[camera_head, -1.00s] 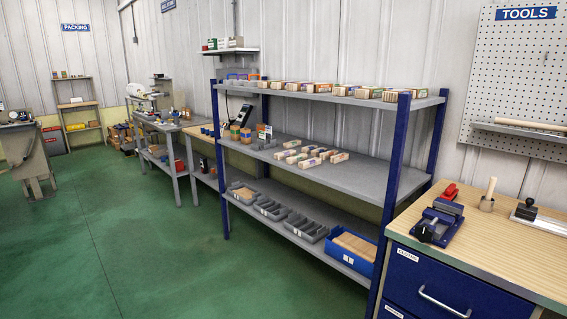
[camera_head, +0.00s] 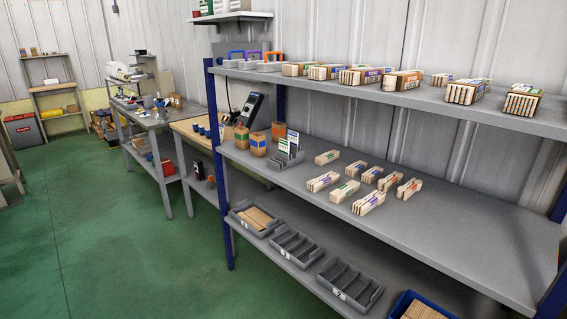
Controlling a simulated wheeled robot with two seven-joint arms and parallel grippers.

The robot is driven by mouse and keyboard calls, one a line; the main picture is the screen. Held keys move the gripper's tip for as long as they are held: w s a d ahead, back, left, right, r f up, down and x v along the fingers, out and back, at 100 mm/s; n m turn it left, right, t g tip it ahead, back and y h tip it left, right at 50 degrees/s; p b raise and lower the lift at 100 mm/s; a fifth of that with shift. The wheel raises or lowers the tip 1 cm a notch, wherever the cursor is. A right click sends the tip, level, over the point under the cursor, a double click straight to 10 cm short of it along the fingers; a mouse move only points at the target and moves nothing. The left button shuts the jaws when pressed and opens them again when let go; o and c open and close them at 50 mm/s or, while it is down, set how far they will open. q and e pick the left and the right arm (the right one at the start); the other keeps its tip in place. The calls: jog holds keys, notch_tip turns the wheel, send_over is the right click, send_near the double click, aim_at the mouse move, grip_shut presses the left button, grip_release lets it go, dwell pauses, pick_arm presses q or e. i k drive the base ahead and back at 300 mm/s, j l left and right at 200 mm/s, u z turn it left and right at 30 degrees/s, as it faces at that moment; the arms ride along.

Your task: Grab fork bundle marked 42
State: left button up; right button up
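Several small pale wooden bundles lie on the middle shelf, including one with purple marks (camera_head: 369,203), one with green marks (camera_head: 344,191) and one at the back left (camera_head: 327,157). More banded bundles lie on the top shelf, such as a purple-banded one (camera_head: 366,76) and a green-banded one at the right (camera_head: 522,100). Their printed numbers are too small to read, so I cannot tell which is marked 42. Neither of my grippers is in view.
The grey shelf unit with blue posts (camera_head: 222,170) fills the right side. Grey divided bins (camera_head: 350,284) and a blue bin (camera_head: 420,305) sit on its bottom shelf. A card holder (camera_head: 288,150) stands on the middle shelf. Green floor (camera_head: 130,250) is open at left.

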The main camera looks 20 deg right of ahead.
aim_at(315, 185)
jog(key=i+j, duration=0.1)
jog(key=i, duration=1.35)
jog(key=j+u, duration=0.05)
jog(key=j, duration=0.05)
